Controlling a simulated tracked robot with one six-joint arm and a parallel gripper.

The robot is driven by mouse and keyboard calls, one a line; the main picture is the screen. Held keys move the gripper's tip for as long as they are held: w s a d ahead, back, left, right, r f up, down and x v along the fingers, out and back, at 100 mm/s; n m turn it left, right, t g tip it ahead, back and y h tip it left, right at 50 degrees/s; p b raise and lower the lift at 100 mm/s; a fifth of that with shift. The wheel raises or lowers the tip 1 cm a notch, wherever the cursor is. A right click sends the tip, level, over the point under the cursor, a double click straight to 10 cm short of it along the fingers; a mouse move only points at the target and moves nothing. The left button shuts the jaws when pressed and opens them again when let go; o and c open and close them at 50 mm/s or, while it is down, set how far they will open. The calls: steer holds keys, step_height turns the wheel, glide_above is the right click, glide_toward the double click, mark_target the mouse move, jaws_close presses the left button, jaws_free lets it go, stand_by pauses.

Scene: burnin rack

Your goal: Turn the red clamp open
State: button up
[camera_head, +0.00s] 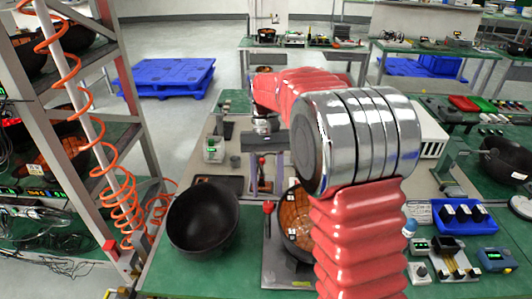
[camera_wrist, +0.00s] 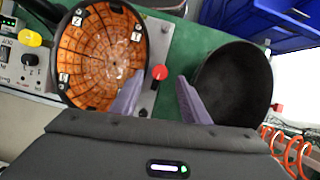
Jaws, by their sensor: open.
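The red clamp shows as a small red knob (camera_head: 268,207) on the grey fixture plate (camera_head: 272,262) in the head view. In the wrist view the red knob (camera_wrist: 159,72) lies just beyond the fingertips, roughly midway between them. My gripper (camera_head: 266,186) points down above the fixture, its pale purple fingers apart. In the wrist view my gripper (camera_wrist: 160,92) is open and empty, and I see no contact with the knob. In the head view my arm partly hides this bowl (camera_head: 294,218).
An empty black bowl (camera_head: 203,217) stands left of the fixture; it is close right of the fingers in the wrist view (camera_wrist: 232,85). A rack (camera_head: 128,92) with a coiled orange hose stands at left. A blue tray (camera_head: 465,217) and small instruments occupy the right bench.

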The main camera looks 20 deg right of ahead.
steer(key=v, duration=1)
steer(key=shift+w, duration=0.1)
step_height(320, 180, down, 6)
steer(key=t, duration=0.2)
steer(key=s+a+r+n+t, duration=0.1)
steer(key=s+t, duration=0.7)
steer(key=s, duration=1.7)
steer(key=shift+r+n+h, duration=0.4)
steer(key=shift+r+n, duration=0.15)
steer(key=shift+n, duration=0.05)
steer(key=shift+a, duration=0.15)
steer(key=shift+c, duration=0.7)
